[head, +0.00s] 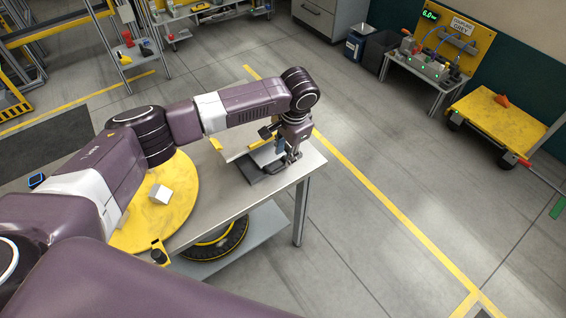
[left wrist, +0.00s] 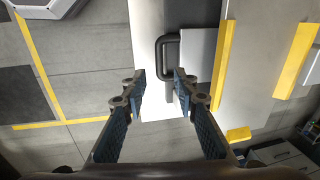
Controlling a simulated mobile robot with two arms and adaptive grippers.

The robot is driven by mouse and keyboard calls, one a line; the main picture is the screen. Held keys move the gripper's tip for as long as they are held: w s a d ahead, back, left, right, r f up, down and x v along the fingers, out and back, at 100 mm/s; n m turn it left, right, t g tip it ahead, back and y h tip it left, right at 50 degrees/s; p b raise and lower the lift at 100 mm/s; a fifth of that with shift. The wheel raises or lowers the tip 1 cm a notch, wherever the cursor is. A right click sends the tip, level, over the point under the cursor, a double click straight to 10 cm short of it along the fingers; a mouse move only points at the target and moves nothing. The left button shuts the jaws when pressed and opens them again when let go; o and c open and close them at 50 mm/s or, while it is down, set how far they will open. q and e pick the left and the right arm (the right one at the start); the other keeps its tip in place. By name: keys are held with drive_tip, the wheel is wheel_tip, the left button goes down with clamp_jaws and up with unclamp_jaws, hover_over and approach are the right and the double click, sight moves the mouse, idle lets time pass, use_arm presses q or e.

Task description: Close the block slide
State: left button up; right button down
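The block slide shows in the left wrist view as a pale flat plate (left wrist: 201,62) with a dark U-shaped handle (left wrist: 163,62) at its left side and a yellow strip (left wrist: 223,65) along its right. In the head view its pale surface (head: 232,140) lies on the table's far right part, partly hidden by my arm. My left gripper (left wrist: 160,84) is open, with its two fingers apart on either side of the handle's lower end. Nothing shows held between them. Whether the fingers touch the handle cannot be told. In the head view my left gripper (head: 288,152) points down at the table. My right gripper is not in view.
A round yellow disc (head: 184,205) with a white block (head: 160,194) on it lies on the table's left part. A dark grey base (head: 268,177) sits near the table's right edge. A black tyre (head: 232,243) is on the lower shelf.

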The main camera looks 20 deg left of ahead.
sight(282, 167)
use_arm(q)
drive_tip(key=shift+w+a+f+p, duration=0.1)
drive_tip(key=shift+a+f+p, duration=0.05)
drive_tip(key=shift+f, duration=0.85)
drive_tip(key=shift+w+a+f+p, duration=0.1)
drive_tip(key=shift+f, duration=0.95)
drive_tip(key=shift+w+a+f+p, duration=0.1)
drive_tip(key=shift+a+f+p, duration=0.05)
drive_tip(key=shift+f, duration=0.85)
clamp_jaws()
